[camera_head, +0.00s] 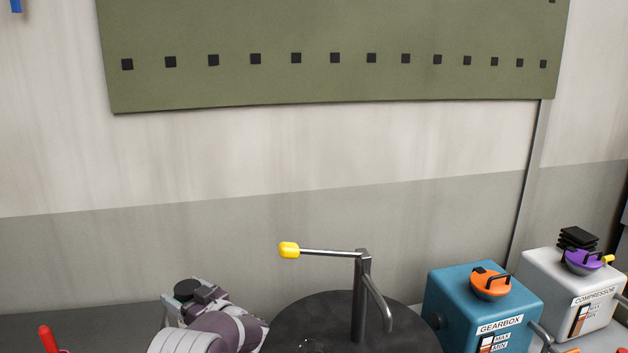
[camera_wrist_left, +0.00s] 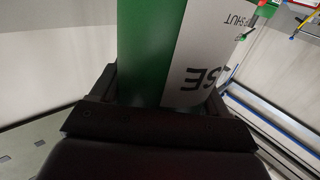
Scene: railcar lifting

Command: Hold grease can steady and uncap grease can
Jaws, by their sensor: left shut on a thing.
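The grease can (camera_wrist_left: 150,50) fills the upper middle of the left wrist view. It is green with a white label, and part of its black lettering shows upside down. My left gripper (camera_wrist_left: 160,95) is shut on the can, with a dark finger on either side of it. In the head view my left arm (camera_head: 215,325) comes in at the bottom left. The can and the fingertips cannot be made out there. The can's cap cannot be made out in either view. My right gripper is not in view.
A dark round drum top (camera_head: 310,320) with a metal spout and yellow-tipped lever (camera_head: 289,250) stands right of my left arm. A blue gearbox (camera_head: 460,310) and a white compressor box (camera_head: 545,280) stand farther right. A red handle (camera_head: 47,338) shows at bottom left.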

